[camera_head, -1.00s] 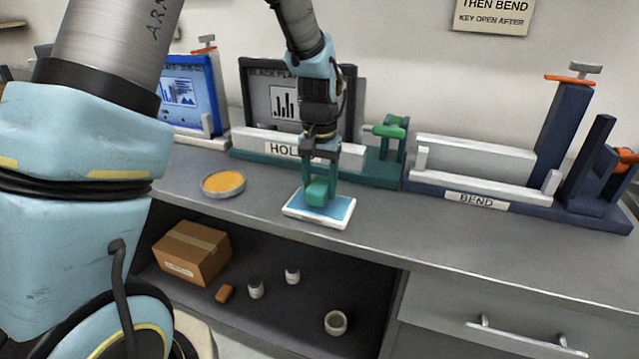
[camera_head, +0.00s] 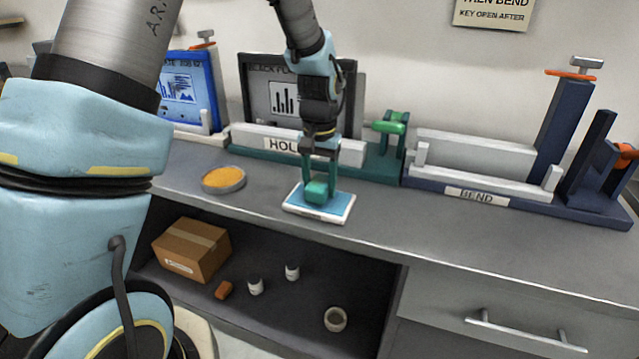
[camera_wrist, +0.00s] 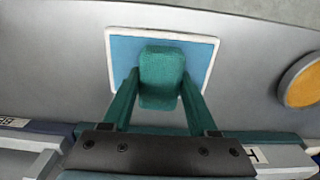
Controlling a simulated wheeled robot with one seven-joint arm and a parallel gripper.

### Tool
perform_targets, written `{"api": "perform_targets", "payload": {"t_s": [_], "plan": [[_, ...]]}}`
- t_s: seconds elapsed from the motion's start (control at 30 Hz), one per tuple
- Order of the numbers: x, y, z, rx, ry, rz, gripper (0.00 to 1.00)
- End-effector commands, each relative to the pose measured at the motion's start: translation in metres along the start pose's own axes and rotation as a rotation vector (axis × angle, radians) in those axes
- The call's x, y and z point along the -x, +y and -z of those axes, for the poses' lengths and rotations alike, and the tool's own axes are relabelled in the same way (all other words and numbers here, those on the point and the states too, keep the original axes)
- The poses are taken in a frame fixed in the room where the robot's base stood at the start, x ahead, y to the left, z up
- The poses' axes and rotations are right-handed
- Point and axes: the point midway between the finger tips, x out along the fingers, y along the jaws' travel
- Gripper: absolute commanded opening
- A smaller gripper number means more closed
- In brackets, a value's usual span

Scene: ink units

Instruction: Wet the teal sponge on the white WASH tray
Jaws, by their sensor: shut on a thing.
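The teal sponge (camera_head: 316,191) is a small block held between the fingers of my gripper (camera_head: 318,182). My gripper is shut on it, low over the white-rimmed WASH tray (camera_head: 333,215) with its blue inner surface. In the wrist view the sponge (camera_wrist: 162,78) lies between the two green fingers (camera_wrist: 160,92), in front of the tray's blue surface (camera_wrist: 121,56). The sponge appears at or just above the blue surface; its underside is hidden, so I cannot tell whether it touches.
A round dish with orange contents (camera_head: 224,180) stands left of the tray. The green HOLD fixture (camera_head: 376,166) is behind, and the blue BEND fixture (camera_head: 420,174) is to the right. The counter front right of the tray (camera_head: 400,235) is clear.

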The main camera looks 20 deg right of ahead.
Motion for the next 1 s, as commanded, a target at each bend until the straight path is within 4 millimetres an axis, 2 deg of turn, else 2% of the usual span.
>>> {"api": "perform_targets", "payload": {"t_s": [1.0], "plan": [[-0.0082, 0.0000, -0.0002, 0.000, -0.001, 0.000, 0.15]]}}
